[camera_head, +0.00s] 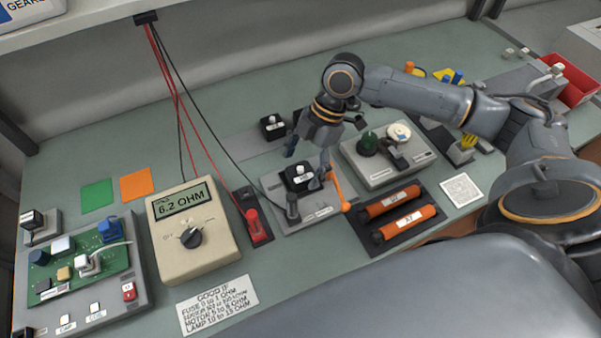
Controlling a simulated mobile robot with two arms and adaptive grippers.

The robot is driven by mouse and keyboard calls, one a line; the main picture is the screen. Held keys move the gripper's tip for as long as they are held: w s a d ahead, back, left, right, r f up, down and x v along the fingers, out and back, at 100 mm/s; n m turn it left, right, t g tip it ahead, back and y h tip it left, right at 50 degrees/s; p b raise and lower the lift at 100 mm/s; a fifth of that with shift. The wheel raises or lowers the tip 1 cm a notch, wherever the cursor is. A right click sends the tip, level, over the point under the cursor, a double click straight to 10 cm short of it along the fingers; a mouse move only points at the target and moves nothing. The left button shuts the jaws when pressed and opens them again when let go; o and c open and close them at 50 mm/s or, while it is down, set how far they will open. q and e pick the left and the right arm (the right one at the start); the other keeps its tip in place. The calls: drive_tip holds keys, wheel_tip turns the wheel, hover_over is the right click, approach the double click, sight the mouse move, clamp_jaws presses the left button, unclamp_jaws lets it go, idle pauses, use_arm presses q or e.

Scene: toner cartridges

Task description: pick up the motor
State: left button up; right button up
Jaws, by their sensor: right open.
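A small black block with a white top, apparently the motor (299,177), sits upright on a grey test fixture (275,186). Its label is too small to read. An orange lever (338,188) stands at the fixture's right side. My right gripper (308,158) points down just above the block, with its fingers apart. One finger is behind the block and the other is at its right. I cannot tell whether they touch it. My left gripper is not in view.
A meter (194,240) left of the fixture reads 6.2 OHM, with red and black leads hanging nearby. Another black block (272,127) stands behind. Orange cylinders (402,220) lie in a dark tray at the right. Green (97,194) and orange (137,184) squares lie bare.

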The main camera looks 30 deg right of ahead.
drive_tip(key=shift+a+f, duration=0.25)
drive_tip(key=shift+f, duration=0.45)
drive_tip(key=shift+r, duration=0.1)
drive_tip(key=c, duration=1.4)
